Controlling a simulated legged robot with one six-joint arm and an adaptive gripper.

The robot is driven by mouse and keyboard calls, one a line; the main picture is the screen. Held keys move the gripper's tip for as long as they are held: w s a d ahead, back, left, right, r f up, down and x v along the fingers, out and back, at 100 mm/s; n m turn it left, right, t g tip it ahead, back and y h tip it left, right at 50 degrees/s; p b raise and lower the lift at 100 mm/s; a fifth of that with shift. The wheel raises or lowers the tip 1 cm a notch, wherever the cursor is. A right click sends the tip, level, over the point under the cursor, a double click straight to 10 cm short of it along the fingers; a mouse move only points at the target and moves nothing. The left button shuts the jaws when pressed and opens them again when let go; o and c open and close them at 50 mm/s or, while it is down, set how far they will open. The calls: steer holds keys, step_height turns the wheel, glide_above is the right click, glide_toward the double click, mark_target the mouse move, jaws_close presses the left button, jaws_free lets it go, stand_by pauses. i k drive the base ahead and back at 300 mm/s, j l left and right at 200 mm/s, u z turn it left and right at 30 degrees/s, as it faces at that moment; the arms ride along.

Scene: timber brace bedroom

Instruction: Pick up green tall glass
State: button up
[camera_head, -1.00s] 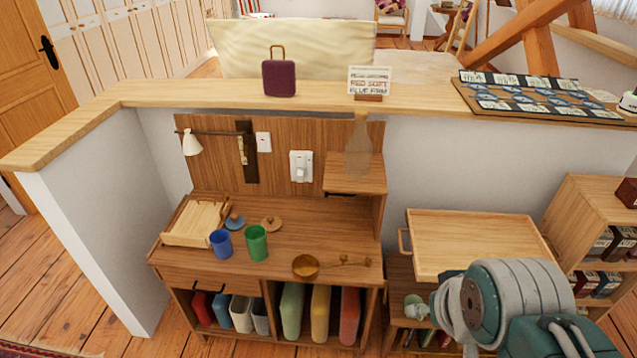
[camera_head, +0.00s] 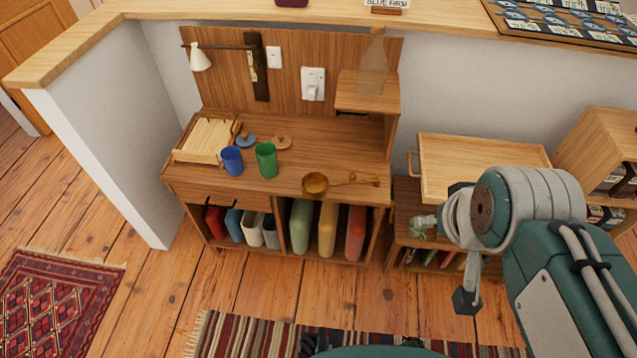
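The green tall glass (camera_head: 266,160) stands upright on the wooden desk (camera_head: 300,150), near the middle of its top. A shorter-looking blue glass (camera_head: 232,160) stands just to its left, a small gap apart. My arm comes in from the lower right, well to the right of the green glass. Its dark end part (camera_head: 466,300) hangs low in front of the side shelf. The fingers of my gripper cannot be made out, and I see nothing held.
A brass pan (camera_head: 316,184) with a long handle lies right of the glass. A wall lamp (camera_head: 200,57) hangs above. A bottle (camera_head: 373,65) stands on the raised shelf.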

mark_target(265, 153)
steer(key=i+j, duration=0.2)
steer(key=j, duration=0.15)
steer(key=i+j, duration=0.15)
steer(key=j, duration=0.15)
steer(key=i+j, duration=0.2)
steer(key=j, duration=0.15)
steer(key=i+j+z, duration=0.1)
steer(key=j, duration=0.25)
steer(key=i+j, duration=0.4)
steer(key=j, duration=0.25)
